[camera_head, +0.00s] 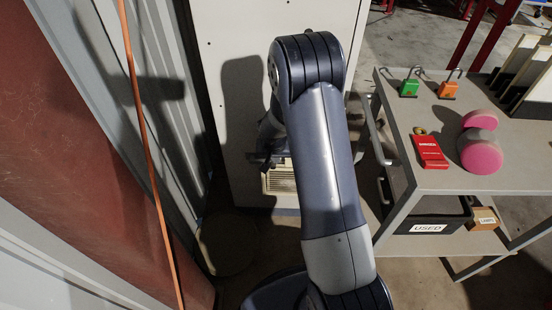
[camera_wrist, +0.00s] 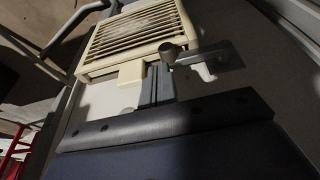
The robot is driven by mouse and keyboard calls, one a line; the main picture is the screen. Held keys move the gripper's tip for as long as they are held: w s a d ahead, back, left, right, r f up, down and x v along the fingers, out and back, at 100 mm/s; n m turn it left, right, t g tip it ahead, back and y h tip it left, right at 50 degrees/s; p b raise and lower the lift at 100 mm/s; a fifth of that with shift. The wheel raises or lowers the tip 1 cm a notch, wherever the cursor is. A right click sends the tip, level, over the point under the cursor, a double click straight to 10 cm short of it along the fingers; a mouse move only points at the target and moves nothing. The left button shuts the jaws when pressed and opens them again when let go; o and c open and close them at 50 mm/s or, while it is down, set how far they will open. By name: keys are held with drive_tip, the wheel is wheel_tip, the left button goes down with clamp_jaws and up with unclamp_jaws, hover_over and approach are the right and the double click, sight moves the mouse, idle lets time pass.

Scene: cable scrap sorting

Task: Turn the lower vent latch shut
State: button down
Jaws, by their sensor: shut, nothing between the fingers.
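The vent (camera_wrist: 138,36) is a cream louvred panel on the pale cabinet front. It also shows low on the cabinet in the head view (camera_head: 280,181), partly hidden by my arm. A grey metal latch (camera_wrist: 190,54) with a rounded knob end sits at the vent's edge in the wrist view. A cream tab (camera_wrist: 130,73) projects from the same edge, left of the latch. My gripper (camera_wrist: 159,72) is shut and empty, its grey fingertips between the tab and the latch's knob end. I cannot tell whether they touch the latch.
A corrugated wall and orange cable (camera_head: 143,125) are at the left.

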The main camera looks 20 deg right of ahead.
drive_tip(key=d+p+v, duration=0.3)
drive_tip(key=p+v, duration=0.1)
drive_tip(key=v, duration=0.9)
drive_tip(key=shift+r, duration=0.35)
drive_tip(key=a+b+x, duration=0.1)
drive_tip(key=b+x, duration=0.1)
drive_tip(key=x, duration=0.5)
drive_tip(key=a+b+x, duration=0.2)
drive_tip(key=x, duration=0.5)
drive_tip(key=shift+f+b, duration=0.35)
drive_tip(key=shift+f, duration=0.1)
drive_tip(key=shift+s+r, duration=0.1)
drive_tip(key=shift+s, duration=0.05)
